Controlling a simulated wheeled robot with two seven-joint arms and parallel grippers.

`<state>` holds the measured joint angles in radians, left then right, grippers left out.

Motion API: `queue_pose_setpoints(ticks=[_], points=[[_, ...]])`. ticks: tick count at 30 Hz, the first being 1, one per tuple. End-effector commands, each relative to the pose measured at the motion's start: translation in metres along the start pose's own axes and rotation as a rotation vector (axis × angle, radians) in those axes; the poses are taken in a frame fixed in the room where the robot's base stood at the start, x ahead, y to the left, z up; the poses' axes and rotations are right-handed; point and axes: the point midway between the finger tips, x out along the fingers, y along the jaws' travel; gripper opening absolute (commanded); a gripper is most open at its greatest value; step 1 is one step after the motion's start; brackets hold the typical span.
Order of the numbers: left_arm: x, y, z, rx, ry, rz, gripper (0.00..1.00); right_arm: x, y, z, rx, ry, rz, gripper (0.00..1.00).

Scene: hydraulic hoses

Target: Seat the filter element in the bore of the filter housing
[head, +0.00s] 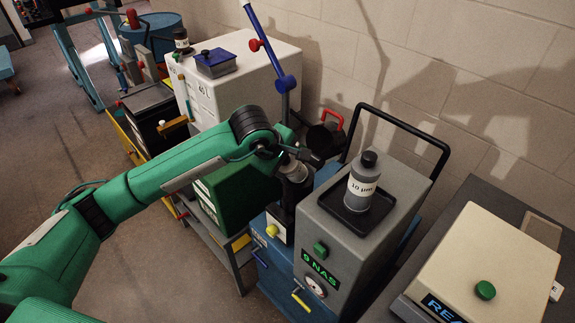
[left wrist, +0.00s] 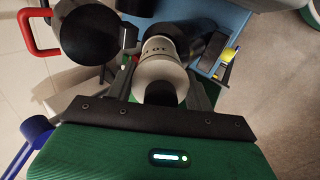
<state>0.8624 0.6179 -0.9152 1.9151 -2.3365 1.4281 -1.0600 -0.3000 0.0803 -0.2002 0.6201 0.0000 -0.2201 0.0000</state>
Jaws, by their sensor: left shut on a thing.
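My left gripper (head: 302,156) is shut on a pale grey cylinder, the filter element (head: 293,170). In the left wrist view the element (left wrist: 160,70) sits between the two fingers, its round end facing the camera and dark print on its side. A black upright cylinder, which looks like the filter housing (head: 287,205), stands directly below it on the blue cart. The housing also shows behind the element in the left wrist view (left wrist: 203,40). The bore is hidden, so I cannot tell whether the element is in it or above it. My right gripper is out of view.
A grey unit (head: 330,223) reading "9 NAS" stands close to the right, with a "10 µm" bottle (head: 362,185) on its black tray. A black round part with a red handle (head: 322,138) is just behind the gripper. A green box (head: 235,195) stands left.

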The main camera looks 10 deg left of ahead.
Motion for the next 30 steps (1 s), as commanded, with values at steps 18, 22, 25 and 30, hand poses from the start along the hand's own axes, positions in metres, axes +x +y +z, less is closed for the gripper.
queue_pose_setpoints(ticks=[18, 22, 25, 30], points=[[-0.100, 0.063, 0.000, 0.002, 0.003, 0.007, 0.22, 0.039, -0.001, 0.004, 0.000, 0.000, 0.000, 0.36], [-0.122, 0.076, 0.000, 0.001, 0.002, 0.006, 0.22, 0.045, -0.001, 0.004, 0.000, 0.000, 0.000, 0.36], [-0.136, 0.085, 0.001, 0.002, 0.001, 0.005, 0.22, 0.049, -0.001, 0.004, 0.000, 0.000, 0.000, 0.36], [-0.153, 0.095, 0.000, 0.001, 0.001, 0.004, 0.22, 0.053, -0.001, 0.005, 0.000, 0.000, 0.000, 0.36]])
